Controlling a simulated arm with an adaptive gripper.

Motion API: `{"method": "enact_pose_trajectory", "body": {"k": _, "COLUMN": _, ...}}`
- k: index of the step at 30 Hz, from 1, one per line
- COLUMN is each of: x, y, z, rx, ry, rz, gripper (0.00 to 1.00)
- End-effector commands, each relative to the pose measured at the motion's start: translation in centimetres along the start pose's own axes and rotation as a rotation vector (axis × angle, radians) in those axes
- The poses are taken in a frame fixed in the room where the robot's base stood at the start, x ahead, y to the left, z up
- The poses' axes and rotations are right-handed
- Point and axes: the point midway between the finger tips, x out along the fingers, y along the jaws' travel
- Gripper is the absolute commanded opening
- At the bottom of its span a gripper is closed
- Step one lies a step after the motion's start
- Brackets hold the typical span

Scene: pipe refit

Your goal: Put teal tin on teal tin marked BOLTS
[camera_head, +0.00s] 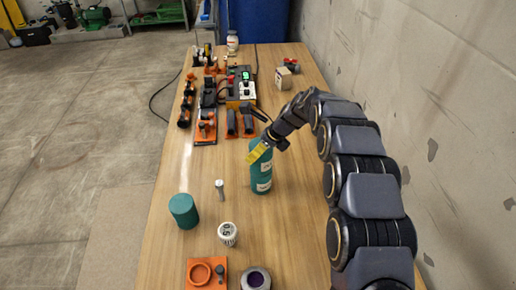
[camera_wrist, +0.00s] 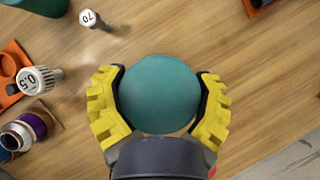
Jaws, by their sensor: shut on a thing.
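My gripper (camera_head: 262,153) is shut on a teal tin (camera_head: 257,143), with its yellow fingers on either side. In the wrist view the fingers (camera_wrist: 159,106) flank the tin's round teal top (camera_wrist: 158,92). The held tin is upright, directly above a second teal tin (camera_head: 261,178) on the table. The two look stacked in one column; I cannot tell whether they fully touch. Pale labels show on the column, but their words are too small to read. A third teal tin (camera_head: 183,211) without a visible label stands apart to the left.
A white marked cylinder (camera_head: 228,234), a slim grey peg (camera_head: 220,190), an orange holder (camera_head: 207,273) and a purple-centred ring part (camera_head: 256,279) are near the front. Orange fixtures and a device with a green display (camera_head: 244,75) stand farther back. A wall is on the right.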

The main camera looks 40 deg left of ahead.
Motion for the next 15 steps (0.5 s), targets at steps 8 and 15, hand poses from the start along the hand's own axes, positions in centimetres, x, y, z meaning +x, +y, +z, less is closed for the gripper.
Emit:
{"method": "enact_pose_trajectory", "body": {"k": 8, "x": 0.11, "y": 0.00, "z": -0.08, "rx": 0.000, "ry": 0.000, "rz": 0.000, "gripper": 1.00}}
{"method": "enact_pose_trajectory", "body": {"k": 15, "x": -0.50, "y": -0.06, "z": 0.07, "rx": 0.000, "ry": -0.001, "rz": -0.002, "gripper": 1.00}}
